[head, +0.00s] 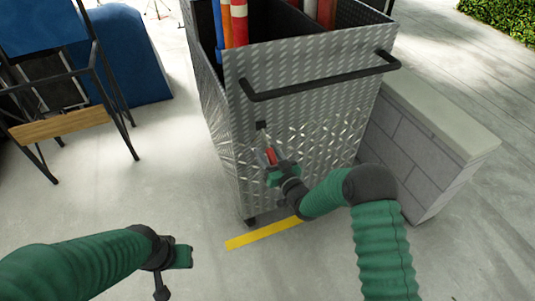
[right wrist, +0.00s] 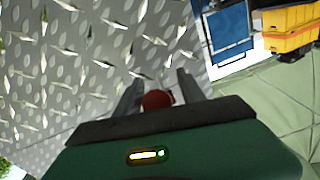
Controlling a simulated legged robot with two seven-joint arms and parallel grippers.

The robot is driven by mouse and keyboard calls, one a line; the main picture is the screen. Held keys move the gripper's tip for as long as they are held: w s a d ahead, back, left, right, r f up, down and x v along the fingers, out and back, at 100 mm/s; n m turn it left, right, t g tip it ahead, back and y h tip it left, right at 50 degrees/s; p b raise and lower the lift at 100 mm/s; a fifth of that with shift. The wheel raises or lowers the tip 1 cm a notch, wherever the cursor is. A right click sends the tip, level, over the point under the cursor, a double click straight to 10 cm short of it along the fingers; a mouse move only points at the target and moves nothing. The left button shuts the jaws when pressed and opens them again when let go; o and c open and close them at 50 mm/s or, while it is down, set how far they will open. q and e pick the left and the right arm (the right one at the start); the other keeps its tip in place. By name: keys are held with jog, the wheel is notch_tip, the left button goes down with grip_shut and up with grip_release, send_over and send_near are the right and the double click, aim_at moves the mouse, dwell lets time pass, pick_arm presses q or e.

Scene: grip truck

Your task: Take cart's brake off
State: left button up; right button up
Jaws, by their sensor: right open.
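The cart (head: 300,110) is a tall metal box of diamond plate with a black push bar (head: 320,80) across its near side. A small black bracket (head: 261,125) sits on that side below the bar. The brake's red knob (right wrist: 157,100) shows between the fingers of my right gripper (head: 266,150), and red also shows there in the head view (head: 270,156). My right gripper is open, close in front of the plate, with its fingers on both sides of the knob. Contact cannot be told. My left gripper (head: 178,258) is low at the left, away from the cart; its fingers are unclear.
A low block wall (head: 420,140) stands close to the cart's right side. A yellow floor line (head: 262,233) runs below the cart. A folding chair (head: 65,125) and a blue covered object (head: 130,60) stand at the left. The floor between chair and cart is clear.

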jog(key=shift+c, duration=0.5)
jog(key=shift+d, duration=0.15)
grip_shut()
dwell(0.7)
